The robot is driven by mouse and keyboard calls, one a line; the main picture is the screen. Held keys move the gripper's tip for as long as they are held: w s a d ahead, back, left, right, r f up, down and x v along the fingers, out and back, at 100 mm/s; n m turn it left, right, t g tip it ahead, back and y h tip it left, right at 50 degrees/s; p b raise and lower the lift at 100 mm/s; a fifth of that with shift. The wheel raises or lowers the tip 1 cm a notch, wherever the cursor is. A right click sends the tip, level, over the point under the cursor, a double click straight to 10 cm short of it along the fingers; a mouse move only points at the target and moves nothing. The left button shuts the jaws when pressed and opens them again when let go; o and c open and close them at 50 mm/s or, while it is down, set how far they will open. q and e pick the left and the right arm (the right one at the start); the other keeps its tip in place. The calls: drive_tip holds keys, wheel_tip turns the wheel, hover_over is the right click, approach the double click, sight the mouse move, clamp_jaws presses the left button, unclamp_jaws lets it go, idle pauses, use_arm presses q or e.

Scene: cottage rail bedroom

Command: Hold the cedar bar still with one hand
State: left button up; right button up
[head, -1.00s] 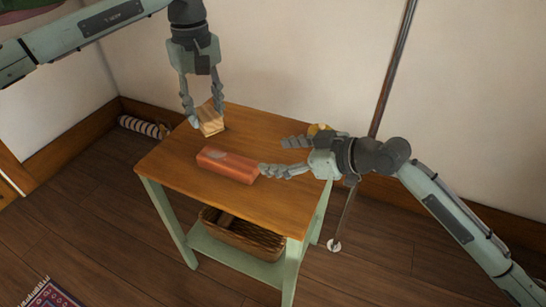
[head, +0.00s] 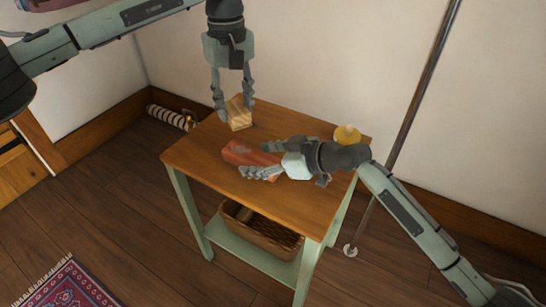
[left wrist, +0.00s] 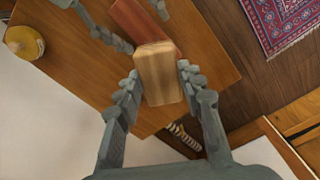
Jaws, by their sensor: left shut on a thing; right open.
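The cedar bar (head: 236,152), a reddish block, lies flat on the wooden table (head: 208,155); its right part is hidden by my right gripper. My right gripper (head: 258,160) is open, one finger on each side of the bar; I cannot tell whether they touch it. In the left wrist view the bar (left wrist: 143,22) shows beyond the pale block. My left gripper (head: 234,108) is shut on a pale wooden block (head: 239,116) at the table's back left; it also shows in the left wrist view (left wrist: 158,72). I cannot tell whether it touches the tabletop.
A yellow round object (head: 346,134) stands at the table's back right corner. A wicker basket (head: 262,234) sits on the lower shelf. A metal pole (head: 412,110) stands behind the table on the right. A striped roll (head: 168,116) lies by the wall; a patterned rug (head: 72,288) lies front left.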

drive_tip(key=shift+w+a+f, duration=0.2)
drive_tip(key=shift+a, duration=0.15)
drive_tip(key=c, duration=1.3)
